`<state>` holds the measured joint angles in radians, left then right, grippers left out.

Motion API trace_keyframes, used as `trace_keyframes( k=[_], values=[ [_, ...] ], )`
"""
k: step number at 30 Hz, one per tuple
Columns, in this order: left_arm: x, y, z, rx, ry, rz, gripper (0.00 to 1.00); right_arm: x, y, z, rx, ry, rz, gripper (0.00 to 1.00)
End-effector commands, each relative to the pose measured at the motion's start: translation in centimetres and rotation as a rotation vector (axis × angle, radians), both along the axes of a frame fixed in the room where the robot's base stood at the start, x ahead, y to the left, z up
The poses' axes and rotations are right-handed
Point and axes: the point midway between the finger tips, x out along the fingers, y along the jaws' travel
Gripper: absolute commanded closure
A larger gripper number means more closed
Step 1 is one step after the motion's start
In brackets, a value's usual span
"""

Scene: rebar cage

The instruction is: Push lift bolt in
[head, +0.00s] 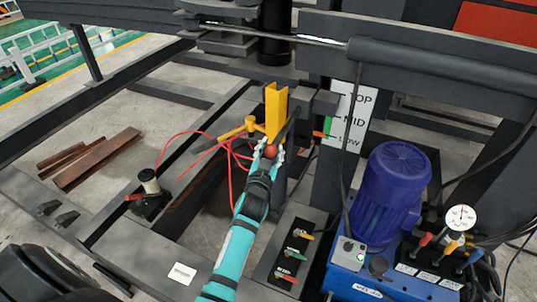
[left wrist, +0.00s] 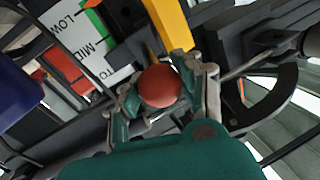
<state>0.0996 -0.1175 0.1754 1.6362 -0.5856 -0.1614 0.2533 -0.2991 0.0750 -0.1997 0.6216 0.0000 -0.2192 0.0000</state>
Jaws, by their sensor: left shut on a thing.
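A red ball knob (head: 270,151) shows in the middle of the head view, just below a yellow upright channel (head: 276,112). I take it for the end of the lift bolt; the bolt's shaft is hidden. My left gripper (head: 268,157), on a teal arm, is shut on the knob. In the left wrist view the red knob (left wrist: 160,86) sits between the two fingers of the left gripper (left wrist: 163,90). A yellow bar (left wrist: 168,24) is right behind it. A TOP/MID/LOW plate (head: 348,113) stands to the right. My right gripper is not in view.
A blue motor (head: 393,195) on a blue power unit with a gauge (head: 461,217) stands at right. A lever panel (head: 291,252) is below the gripper. Red cables (head: 229,165) hang at its left. Dark steel beams surround the arm; rusty bars (head: 97,160) lie at left.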

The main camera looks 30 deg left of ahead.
Motion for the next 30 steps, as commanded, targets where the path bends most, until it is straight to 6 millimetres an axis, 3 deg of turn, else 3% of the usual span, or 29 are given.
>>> trace_keyframes(
  k=[3,6,15,16,21,22,30],
  values=[
    [2.1,0.1,-0.1,-0.001,-0.007,0.000,1.00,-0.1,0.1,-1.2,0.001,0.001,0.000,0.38],
    [3.0,0.2,0.1,-0.001,-0.004,0.000,1.00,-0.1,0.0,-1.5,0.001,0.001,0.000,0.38],
    [3.2,0.2,0.3,0.000,-0.004,0.000,1.00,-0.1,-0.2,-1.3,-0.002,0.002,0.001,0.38],
    [3.2,0.2,0.3,0.000,-0.004,0.000,0.64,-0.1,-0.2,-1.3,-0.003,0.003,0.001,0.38],
    [3.2,0.2,0.3,0.001,-0.004,0.000,0.42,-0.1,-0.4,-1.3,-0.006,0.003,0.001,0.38],
    [3.2,0.2,0.3,0.001,-0.004,0.000,0.38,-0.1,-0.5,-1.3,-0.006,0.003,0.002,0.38],
    [3.1,0.2,0.2,0.001,-0.003,0.000,0.38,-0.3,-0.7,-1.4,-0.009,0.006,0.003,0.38]
  ],
)
